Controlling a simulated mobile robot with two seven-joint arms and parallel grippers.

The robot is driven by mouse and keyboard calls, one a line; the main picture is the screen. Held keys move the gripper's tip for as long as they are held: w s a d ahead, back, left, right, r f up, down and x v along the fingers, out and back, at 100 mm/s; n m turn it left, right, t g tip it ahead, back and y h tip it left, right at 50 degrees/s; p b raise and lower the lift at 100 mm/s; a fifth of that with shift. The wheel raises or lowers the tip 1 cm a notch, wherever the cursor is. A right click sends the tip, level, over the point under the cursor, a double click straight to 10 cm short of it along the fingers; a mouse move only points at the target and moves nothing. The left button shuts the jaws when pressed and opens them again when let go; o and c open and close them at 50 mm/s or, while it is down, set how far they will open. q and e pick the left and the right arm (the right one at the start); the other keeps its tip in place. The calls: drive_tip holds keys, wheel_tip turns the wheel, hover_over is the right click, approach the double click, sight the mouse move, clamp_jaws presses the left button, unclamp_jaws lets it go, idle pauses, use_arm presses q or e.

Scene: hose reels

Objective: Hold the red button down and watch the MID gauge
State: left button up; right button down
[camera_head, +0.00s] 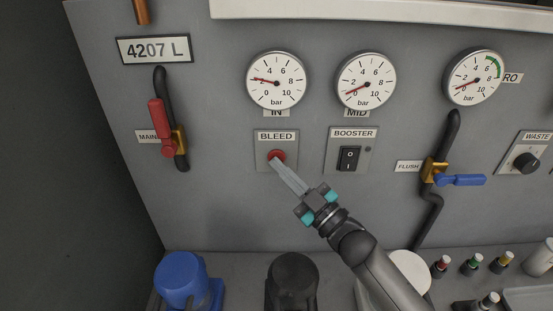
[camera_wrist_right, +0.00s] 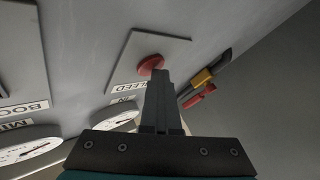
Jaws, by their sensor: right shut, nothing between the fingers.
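The red button (camera_head: 276,155) sits on the BLEED plate in the head view, and it also shows in the right wrist view (camera_wrist_right: 150,64). My right gripper (camera_head: 277,163) is shut and empty, with its fingertips at the button's lower edge in the picture. The fingers cover part of the button, and I cannot tell whether it is pressed in. The MID gauge (camera_head: 366,80) is right of the IN gauge, and its needle points to the lower left, near 0. My left gripper is not in view.
The IN gauge (camera_head: 276,80) reads about 2. A BOOSTER switch (camera_head: 349,158) is right of the button. A red-handled MAIN valve (camera_head: 160,128) is at left, and a blue FLUSH handle (camera_head: 460,180) at right. A blue object (camera_head: 182,275) and several small bottles stand below the panel.

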idle(0.5)
drive_tip(key=shift+s+p, duration=0.55)
drive_tip(key=shift+s, duration=0.4)
drive_tip(key=s+p, duration=0.2)
drive_tip(key=s, duration=0.3)
